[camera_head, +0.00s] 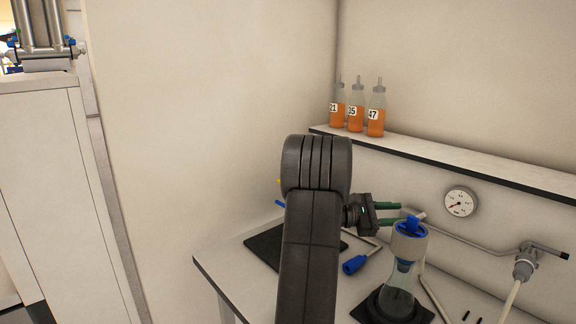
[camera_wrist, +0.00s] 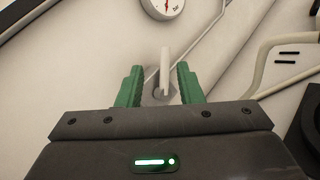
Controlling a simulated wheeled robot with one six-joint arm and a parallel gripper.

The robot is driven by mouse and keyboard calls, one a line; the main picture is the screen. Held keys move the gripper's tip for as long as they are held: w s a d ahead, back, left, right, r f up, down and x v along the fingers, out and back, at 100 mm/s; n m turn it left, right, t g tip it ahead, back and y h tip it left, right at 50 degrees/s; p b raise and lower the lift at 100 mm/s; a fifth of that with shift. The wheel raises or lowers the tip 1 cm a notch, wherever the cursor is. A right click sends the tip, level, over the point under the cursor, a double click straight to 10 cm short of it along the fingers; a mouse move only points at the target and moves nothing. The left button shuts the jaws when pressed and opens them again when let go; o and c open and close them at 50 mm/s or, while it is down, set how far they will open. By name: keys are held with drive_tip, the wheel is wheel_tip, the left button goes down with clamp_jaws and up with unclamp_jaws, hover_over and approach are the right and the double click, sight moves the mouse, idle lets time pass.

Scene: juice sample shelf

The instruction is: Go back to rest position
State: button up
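My gripper (camera_head: 400,212) is stretched out to the right over the bench, in front of the back wall. In the wrist view its two green fingers (camera_wrist: 160,90) stand apart, with a gap between them. A pale wall fitting (camera_wrist: 165,68) with a thin pipe shows in and beyond that gap; I see no finger touching it. Nothing appears held. My dark arm hides part of the bench in the head view.
Three orange juice bottles (camera_head: 356,112) stand on the wall shelf (camera_head: 440,155). A gauge (camera_head: 460,203) and pipe are on the wall. A white cabinet (camera_head: 50,180) stands left.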

sight(420, 217)
drive_tip(key=shift+m, duration=0.3)
drive_tip(key=d, duration=0.8)
drive_tip(key=shift+d+f, duration=0.2)
drive_tip(key=shift+f, duration=0.05)
drive_tip(key=shift+s+f+m+y+b, duration=0.3)
drive_tip(key=shift+m+y+b, duration=0.2)
drive_tip(key=shift+y+b, duration=0.3)
drive_tip(key=shift+s+d+f+m+y+b, duration=0.2)
drive_tip(key=shift+d+m+y+b, duration=0.1)
drive_tip(key=shift+m+b, duration=0.3)
drive_tip(key=shift+a, duration=0.1)
